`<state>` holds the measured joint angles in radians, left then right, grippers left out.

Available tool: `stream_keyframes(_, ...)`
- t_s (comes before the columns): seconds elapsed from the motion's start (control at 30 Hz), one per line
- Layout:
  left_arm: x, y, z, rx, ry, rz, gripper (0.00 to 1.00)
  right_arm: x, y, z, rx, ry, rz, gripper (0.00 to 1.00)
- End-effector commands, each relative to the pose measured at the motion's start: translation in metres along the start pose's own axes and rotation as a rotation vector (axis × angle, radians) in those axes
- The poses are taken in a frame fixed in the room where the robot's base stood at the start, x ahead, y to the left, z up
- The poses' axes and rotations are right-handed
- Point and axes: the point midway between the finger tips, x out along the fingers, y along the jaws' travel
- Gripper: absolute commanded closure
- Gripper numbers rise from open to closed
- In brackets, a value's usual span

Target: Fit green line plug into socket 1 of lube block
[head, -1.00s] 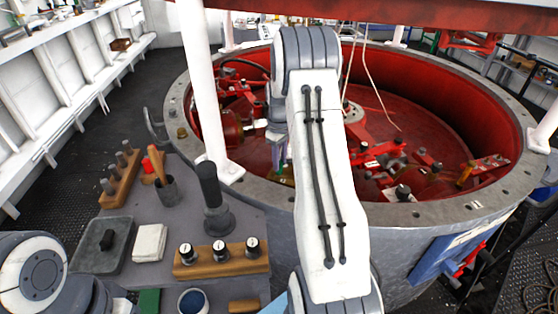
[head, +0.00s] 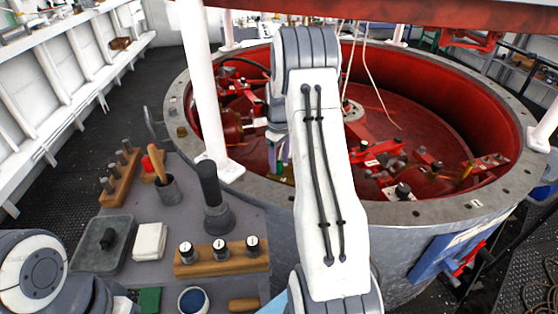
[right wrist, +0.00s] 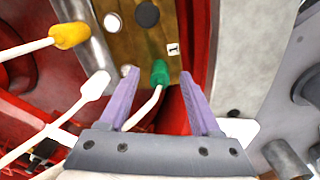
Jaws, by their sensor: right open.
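The lube block (right wrist: 140,45) is a brass-coloured block in the right wrist view, with a label marked 1 (right wrist: 173,49). The green line plug (right wrist: 160,72) stands at the block beside that label, its white line trailing down toward my gripper. Its tip is hidden against the block, so I cannot tell how deep it sits. My right gripper (right wrist: 157,110) is open, its two purple fingers apart on either side of the green plug and its line, not touching the plug. In the head view my right gripper (head: 278,150) is partly hidden behind my arm. My left gripper is out of view.
A yellow plug (right wrist: 70,36) and a white plug (right wrist: 97,85) on pale lines lie left of the block. The red pit (head: 440,110) has a grey rim.

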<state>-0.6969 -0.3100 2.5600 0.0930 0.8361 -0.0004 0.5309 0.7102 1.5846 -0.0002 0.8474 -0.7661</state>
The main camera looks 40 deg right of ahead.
Motion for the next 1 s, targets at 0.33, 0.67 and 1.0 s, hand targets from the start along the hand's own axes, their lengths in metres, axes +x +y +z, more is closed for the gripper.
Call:
stream_keyframes(0.33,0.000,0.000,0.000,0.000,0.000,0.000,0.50,-0.050,0.001,-0.001,0.000,0.005,0.004,0.36)
stream_keyframes(0.67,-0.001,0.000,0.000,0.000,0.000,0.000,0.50,-0.099,0.001,-0.001,0.000,0.002,0.002,0.36)
stream_keyframes(1.0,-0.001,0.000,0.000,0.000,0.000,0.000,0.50,-0.105,0.000,-0.001,0.000,0.000,0.000,0.36)
